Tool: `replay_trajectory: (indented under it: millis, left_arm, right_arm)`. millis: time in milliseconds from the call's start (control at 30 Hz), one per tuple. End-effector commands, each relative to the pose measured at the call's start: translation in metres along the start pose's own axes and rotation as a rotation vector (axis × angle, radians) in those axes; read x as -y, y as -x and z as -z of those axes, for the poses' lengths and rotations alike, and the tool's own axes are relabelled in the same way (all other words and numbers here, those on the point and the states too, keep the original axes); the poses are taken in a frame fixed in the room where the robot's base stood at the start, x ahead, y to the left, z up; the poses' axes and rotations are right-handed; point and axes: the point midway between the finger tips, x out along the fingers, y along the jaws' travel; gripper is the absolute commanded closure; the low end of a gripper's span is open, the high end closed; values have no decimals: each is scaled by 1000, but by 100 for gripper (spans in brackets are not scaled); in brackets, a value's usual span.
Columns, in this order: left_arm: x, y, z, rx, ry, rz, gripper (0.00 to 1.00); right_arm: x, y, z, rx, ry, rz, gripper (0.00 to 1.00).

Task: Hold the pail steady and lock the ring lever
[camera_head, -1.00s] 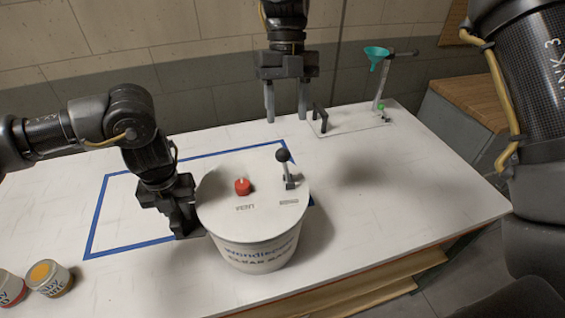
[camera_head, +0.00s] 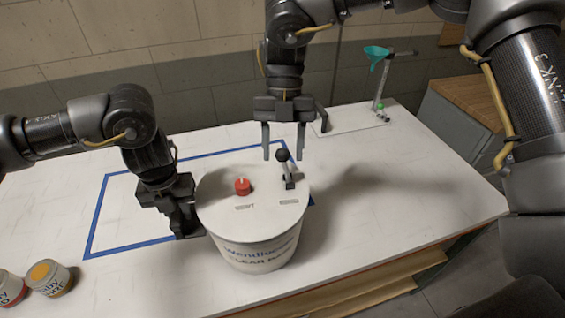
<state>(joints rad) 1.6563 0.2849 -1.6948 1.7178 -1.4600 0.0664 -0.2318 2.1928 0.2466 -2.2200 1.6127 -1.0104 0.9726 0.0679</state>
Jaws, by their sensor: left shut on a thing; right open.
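The white pail (camera_head: 258,238) stands upright on the table, over the front right part of the blue taped outline. Its lid (camera_head: 230,174) carries a red cap (camera_head: 242,186) and a ring lever (camera_head: 288,178) with a black ball knob; the lever stands up from the lid. My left gripper (camera_head: 188,222) is at the pail's left side, shut on the pail's edge; its fingertips are partly hidden. My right gripper (camera_head: 284,155) is open, pointing down, with its fingers to either side of the knob in the picture. I cannot tell its exact height or depth relative to the knob.
Two small cans, one with an orange lid (camera_head: 48,278) and one red (camera_head: 10,288), stand at the front left. A stand with a green funnel (camera_head: 376,54) is at the back right. The blue tape outline (camera_head: 98,215) marks the table. The table's right side is clear.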

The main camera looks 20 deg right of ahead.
Motion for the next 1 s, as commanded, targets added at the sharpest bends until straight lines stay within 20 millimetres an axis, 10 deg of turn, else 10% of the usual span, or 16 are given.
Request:
replay_trajectory:
  millis: [633,1000]
  left_arm:
    - [0,0,0,-1,-2,1,100]
    - [0,0,0,-1,-1,1,100]
  right_arm:
    - [0,-38,0,1,0,-1,50]
    - [0,-38,0,1,0,-1,99]
